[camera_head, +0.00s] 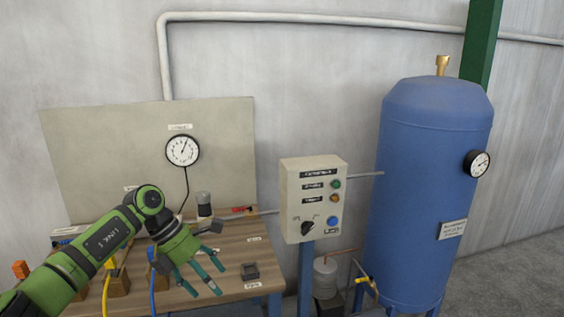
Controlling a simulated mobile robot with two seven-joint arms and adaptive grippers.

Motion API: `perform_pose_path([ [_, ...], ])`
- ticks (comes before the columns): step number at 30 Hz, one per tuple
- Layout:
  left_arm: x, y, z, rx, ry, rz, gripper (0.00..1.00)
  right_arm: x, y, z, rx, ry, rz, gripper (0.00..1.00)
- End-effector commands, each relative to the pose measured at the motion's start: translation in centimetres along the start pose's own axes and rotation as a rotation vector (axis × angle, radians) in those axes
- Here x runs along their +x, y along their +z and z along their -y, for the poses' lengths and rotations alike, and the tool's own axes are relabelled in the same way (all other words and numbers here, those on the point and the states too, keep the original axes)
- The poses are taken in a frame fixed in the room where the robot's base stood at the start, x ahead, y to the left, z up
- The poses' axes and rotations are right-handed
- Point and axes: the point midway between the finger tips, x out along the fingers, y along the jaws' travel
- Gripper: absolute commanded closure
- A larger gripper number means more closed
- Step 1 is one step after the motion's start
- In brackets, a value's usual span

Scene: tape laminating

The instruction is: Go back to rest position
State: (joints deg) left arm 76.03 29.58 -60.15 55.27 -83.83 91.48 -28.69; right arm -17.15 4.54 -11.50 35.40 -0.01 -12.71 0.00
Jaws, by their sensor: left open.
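My left arm comes in from the lower left, green with dark joints. My left gripper (207,268) is open and points down to the right over the wooden workbench (232,230). Nothing shows between its fingers. It hangs in front of the bench's front part and hides some of the bench top. My right gripper is not in view.
A control box (313,198) with knob and buttons stands right of the bench. A blue tank (427,190) is farther right. A dark square holder (250,271) and a grey-topped cylinder (203,204) are on the bench. A gauge (183,150) is on the back panel (100,150).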

Motion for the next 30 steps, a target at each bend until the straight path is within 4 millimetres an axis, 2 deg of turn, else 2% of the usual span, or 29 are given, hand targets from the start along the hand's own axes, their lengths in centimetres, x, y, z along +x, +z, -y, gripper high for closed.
perform_pose_path([
  [1,2.9,0.6,0.6,-0.054,-0.078,0.076,0.25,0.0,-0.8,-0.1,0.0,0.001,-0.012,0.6],
  [4,7.9,2.4,1.7,-0.216,-0.238,0.274,0.25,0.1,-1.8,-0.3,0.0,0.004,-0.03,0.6],
  [6,11.1,3.4,1.9,-0.383,-0.354,0.425,0.25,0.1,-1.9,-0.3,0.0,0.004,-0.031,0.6],
  [8,13.5,3.7,1.4,-0.555,-0.442,0.55,0.25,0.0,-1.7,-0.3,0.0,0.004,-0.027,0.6],
  [11,17.4,2.5,-0.5,-0.888,-0.562,0.737,0.25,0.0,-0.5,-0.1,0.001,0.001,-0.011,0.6],
  [14,21.8,-1.4,-3.4,-1.275,-0.634,0.894,0.25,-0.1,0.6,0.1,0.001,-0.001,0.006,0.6],
  [15,23.8,-3.7,-4.5,-1.432,-0.647,0.947,0.25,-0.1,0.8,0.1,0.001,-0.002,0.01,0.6],
  [17,26.3,-7.1,-5.7,-1.639,-0.651,1.007,0.25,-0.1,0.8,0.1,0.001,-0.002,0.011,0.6],
  [18,28.0,-9.6,-6.3,-1.77,-0.644,1.038,0.25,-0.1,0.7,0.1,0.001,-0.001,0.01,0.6],
  [20,30.5,-13.5,-6.7,-1.951,-0.624,1.075,0.25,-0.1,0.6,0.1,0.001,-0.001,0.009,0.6],
  [21,32.1,-16.1,-6.8,-2.068,-0.606,1.095,0.25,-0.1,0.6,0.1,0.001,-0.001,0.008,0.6],
  [26,37.9,-26.8,-5.2,-2.493,-0.491,1.141,0.25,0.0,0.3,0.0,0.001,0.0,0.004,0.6],
  [30,42.2,-36.1,-1.7,-2.829,-0.339,1.148,0.25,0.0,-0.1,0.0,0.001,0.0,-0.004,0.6],
])
